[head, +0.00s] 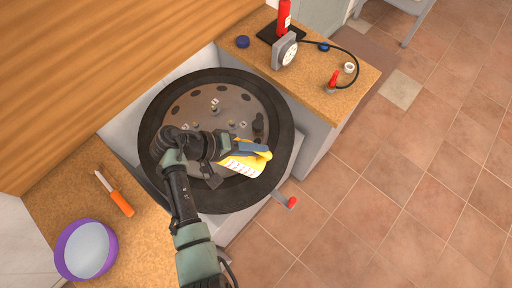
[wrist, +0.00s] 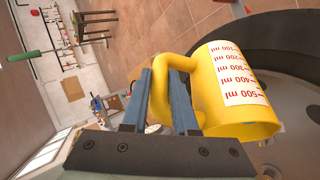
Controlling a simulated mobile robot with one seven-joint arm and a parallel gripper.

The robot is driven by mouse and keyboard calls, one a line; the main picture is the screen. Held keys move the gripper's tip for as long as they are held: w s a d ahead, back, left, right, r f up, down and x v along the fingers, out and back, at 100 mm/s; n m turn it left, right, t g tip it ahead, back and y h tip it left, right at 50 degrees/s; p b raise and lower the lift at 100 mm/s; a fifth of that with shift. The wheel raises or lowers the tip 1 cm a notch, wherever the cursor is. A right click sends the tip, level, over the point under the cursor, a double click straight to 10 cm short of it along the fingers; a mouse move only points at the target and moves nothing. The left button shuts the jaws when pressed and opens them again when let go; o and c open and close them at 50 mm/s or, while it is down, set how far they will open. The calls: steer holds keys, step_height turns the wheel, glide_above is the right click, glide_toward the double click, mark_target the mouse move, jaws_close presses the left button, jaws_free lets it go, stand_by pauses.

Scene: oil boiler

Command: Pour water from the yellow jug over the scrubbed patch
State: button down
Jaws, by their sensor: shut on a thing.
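The yellow jug (head: 240,166) has a white label with red volume marks and hangs over the lower right part of the round boiler top. My gripper (head: 258,149) is shut on its handle; the wrist view shows my gripper's fingers (wrist: 161,78) around the handle, with the jug (wrist: 238,92) to their right. The jug looks tipped on its side; its mouth and any water are not clear. The boiler top (head: 178,105) is a grey-brown disc with bolts inside a wide black ring. I cannot make out the scrubbed patch; my arm hides part of the disc.
An orange-handled tool (head: 120,203) and a purple bowl (head: 63,250) lie on the left worktop. The right worktop (head: 345,106) holds a red cylinder (head: 284,18), a gauge (head: 285,52) and a hose. A red-knobbed lever (head: 292,203) sticks out below the boiler. The tiled floor is clear.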

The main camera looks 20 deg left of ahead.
steer(key=shift+a+r+h, duration=0.25)
steer(key=shift+a+h, duration=0.05)
stand_by(0.5)
steer(key=shift+a+r+b, duration=0.15)
steer(key=shift+r+b, duration=0.05)
steer(key=shift+b, duration=0.1)
steer(key=shift+s+a+r+h, duration=0.1)
steer(key=shift+a+r+h, duration=0.1)
steer(key=shift+h, duration=0.1)
stand_by(0.4)
steer(key=shift+a+r+b, duration=0.15)
steer(key=shift+a+b, duration=0.05)
steer(key=shift+b, duration=0.1)
steer(key=shift+s+a+r+n+t+h+b, duration=0.1)
steer(key=shift+a+r+n+t+h+b, duration=0.25)
steer(key=shift+h, duration=0.25)
stand_by(0.3)
stand_by(0.8)
